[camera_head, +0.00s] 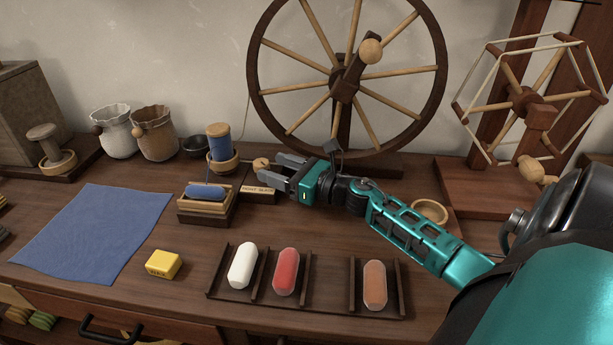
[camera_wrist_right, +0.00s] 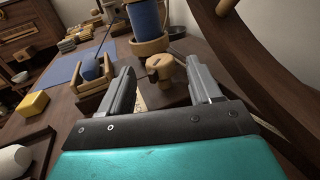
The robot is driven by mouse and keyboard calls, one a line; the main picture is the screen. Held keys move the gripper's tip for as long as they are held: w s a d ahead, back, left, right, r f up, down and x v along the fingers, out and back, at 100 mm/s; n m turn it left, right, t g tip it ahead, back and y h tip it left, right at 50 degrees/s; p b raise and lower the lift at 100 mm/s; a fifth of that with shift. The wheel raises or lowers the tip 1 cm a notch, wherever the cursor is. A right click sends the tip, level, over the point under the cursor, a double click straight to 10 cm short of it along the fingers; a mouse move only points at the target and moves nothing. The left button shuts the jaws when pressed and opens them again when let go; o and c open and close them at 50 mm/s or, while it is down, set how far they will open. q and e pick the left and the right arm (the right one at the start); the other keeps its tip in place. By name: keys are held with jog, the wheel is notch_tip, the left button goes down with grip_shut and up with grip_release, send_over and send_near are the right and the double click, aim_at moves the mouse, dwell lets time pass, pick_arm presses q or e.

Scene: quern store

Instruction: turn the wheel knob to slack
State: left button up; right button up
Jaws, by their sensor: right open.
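The wheel knob (camera_head: 261,163) is a small pale wooden knob with a dark mark on top. It stands on a wooden block with a lettered label (camera_head: 258,189), left of the wheel's base. My right gripper (camera_head: 273,168) reaches in from the right with its jaws apart and empty. In the right wrist view, the knob (camera_wrist_right: 166,68) shows between the two fingertips (camera_wrist_right: 160,74), with gaps on both sides; I cannot tell whether it is inside the jaws or just beyond them. The lettering is too small to read. My left gripper is out of view.
The large spoked wheel (camera_head: 338,85) rises behind my right gripper. A blue spool (camera_head: 219,143) and a wooden box holding a blue roll (camera_head: 205,202) stand close on the left. A yellow block (camera_head: 163,264) and a rack (camera_head: 327,303) with coloured rolls lie in front.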

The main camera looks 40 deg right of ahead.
jog(key=v, duration=0.8)
jog(key=shift+s, duration=0.1)
jog(key=shift+p, duration=0.3)
